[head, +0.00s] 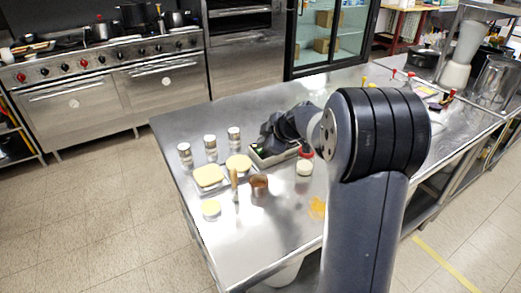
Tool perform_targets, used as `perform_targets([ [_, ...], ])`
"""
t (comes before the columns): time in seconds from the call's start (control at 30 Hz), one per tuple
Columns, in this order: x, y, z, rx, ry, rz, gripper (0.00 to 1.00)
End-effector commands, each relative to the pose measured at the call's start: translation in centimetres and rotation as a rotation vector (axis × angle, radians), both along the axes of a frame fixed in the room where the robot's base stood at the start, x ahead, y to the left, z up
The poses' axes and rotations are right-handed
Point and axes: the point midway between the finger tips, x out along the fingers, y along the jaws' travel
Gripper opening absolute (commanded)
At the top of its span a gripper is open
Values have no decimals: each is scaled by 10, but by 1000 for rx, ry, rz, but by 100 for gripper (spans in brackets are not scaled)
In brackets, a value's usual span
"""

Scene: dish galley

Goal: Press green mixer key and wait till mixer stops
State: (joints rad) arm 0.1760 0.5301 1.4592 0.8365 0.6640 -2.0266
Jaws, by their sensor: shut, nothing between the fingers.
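A low pale grey device (275,159), which looks like the mixer, sits on the steel worktable (270,238) near the middle. A small greenish spot shows at its left end, but it is too small to tell whether it is the green key. My gripper (266,148) is shut and empty, right over the left part of the device with its fingers pointing down. It hides part of the device's top. I cannot tell whether the fingertips touch a key or whether the mixer is running.
A red-topped thing (306,151) and a pale jar (304,167) stand right of the device. The front of the table is mostly clear.

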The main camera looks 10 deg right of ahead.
Motion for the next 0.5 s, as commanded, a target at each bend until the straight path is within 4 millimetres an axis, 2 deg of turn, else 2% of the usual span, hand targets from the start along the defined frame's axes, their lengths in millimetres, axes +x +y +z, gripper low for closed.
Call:
perform_targets([
  [0.23, 0, 0, 5, -1, -1, 0, 0],
  [0.5, 0, 0, 30, -1, -2, 0, 0],
])
